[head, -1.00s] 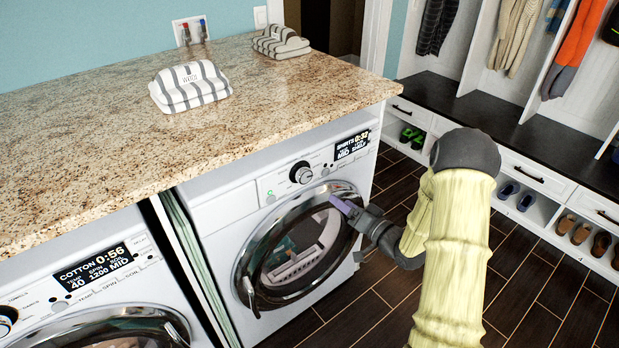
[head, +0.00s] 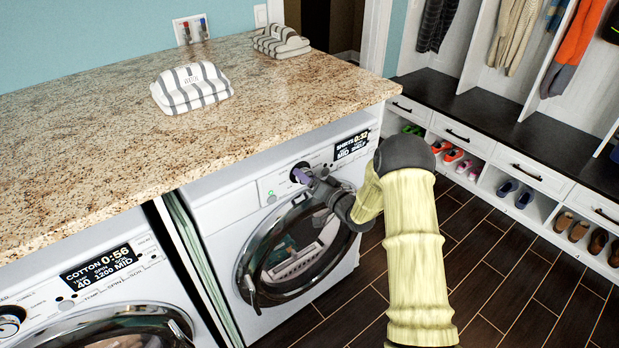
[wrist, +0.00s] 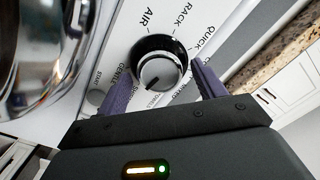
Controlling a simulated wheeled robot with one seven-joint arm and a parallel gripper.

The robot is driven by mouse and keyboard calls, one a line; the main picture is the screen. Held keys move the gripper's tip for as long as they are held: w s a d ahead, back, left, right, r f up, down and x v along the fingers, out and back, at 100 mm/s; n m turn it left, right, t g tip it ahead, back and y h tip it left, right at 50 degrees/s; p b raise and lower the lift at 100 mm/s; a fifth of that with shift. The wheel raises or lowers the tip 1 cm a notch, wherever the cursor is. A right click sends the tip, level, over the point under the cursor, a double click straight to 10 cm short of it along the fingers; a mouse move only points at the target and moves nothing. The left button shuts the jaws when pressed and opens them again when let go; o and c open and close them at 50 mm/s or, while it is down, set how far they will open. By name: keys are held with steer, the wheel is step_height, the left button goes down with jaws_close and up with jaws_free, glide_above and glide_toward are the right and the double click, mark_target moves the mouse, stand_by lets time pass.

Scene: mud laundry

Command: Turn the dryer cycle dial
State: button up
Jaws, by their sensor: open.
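The dryer cycle dial (head: 298,171) is on the front panel of the right-hand machine (head: 225,220). In the head view my gripper (head: 303,175) partly covers it. In the wrist view the dial (wrist: 161,70) has a black collar and a silver face with a dark mark toward the lower left. Labels around it include AIR, RACK, QUICK and GENTLE. My gripper (wrist: 164,68) is open, with one purple finger on each side of the dial. I cannot tell whether either finger touches it.
The round glass door (head: 285,262) lies just below the dial. A granite counter (head: 90,130) overhangs the panel above, with folded striped towels (head: 190,87) on it. A second machine (head: 140,290) stands left. Shoe cubbies and a bench (head: 480,120) are at the right, with open floor between.

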steer(key=c, duration=1)
steer(key=shift+n+b, duration=0.5)
steer(key=shift+s+a+f+n+h+b, duration=0.1)
steer(key=shift+n+h+b, duration=0.15)
steer(key=shift+n+b, duration=3.85)
steer(key=shift+s+a+n+h+b, duration=0.1)
steer(key=shift+a+n+h+b, duration=0.1)
steer(key=shift+n+b, duration=3.95)
steer(key=shift+s+a+f+n+h+b, duration=0.1)
steer(key=shift+n+h+b, duration=0.15)
steer(key=shift+n+b, duration=3.85)
steer(key=shift+r+m+b, duration=0.1)
steer(key=shift+m+b, duration=1.1)
steer(key=shift+m, duration=0.05)
